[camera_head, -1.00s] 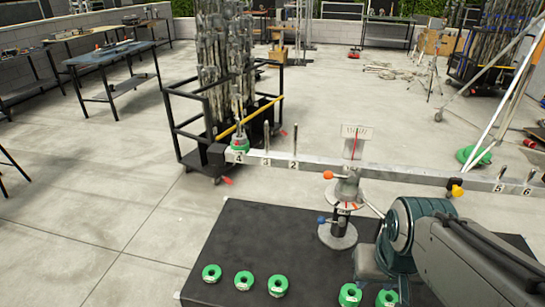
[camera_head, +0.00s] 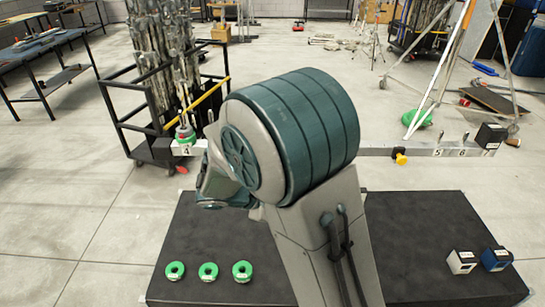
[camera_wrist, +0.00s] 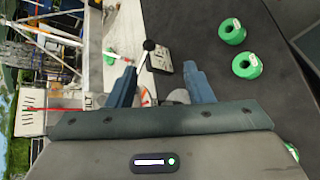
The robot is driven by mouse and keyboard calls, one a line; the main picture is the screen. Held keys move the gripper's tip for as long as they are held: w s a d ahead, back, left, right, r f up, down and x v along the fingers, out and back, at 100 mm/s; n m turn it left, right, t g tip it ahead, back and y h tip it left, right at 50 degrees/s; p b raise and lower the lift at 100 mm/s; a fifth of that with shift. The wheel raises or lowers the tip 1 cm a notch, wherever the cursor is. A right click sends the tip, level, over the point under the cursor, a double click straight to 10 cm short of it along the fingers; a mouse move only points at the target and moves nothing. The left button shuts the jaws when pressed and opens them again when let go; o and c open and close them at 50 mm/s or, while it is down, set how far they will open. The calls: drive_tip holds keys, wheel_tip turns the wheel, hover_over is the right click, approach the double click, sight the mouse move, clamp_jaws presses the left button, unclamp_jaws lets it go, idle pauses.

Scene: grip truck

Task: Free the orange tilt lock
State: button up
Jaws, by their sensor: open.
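The orange tilt lock's knob is hidden behind my arm in the head view. In the wrist view, a small orange patch (camera_wrist: 146,97) shows low between the fingers, partly hidden by the palm; I cannot tell whether it is the lock. My gripper (camera_wrist: 158,80) is open, with its two blue fingers apart and nothing visibly clamped. A black ball knob (camera_wrist: 149,45) on a pale rod lies beyond the fingertips. The long white beam (camera_head: 375,150) runs behind my arm, and its post is hidden there.
Green ring weights (camera_head: 208,271) lie on the dark platform (camera_head: 330,275). Two small blocks, one white (camera_head: 461,262) and one blue (camera_head: 496,259), sit at its right. A yellow knob (camera_head: 401,158) is under the beam. A black cart (camera_head: 150,150) stands behind its left end.

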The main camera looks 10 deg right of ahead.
drive_tip(key=w+a+f+n+t+h+p, duration=0.1)
drive_tip(key=w+a+f+n+t+h, duration=0.1)
drive_tip(key=w+a+n+t, duration=0.8)
drive_tip(key=w+d+m+g+p, duration=0.1)
drive_tip(key=w+d+m+p, duration=0.1)
drive_tip(key=w+d, duration=0.5)
drive_tip(key=shift+w+d+m+p, duration=0.2)
drive_tip(key=shift+d+m+p, duration=0.25)
drive_tip(key=shift+d, duration=0.45)
drive_tip(key=shift+r, duration=0.1)
clamp_jaws()
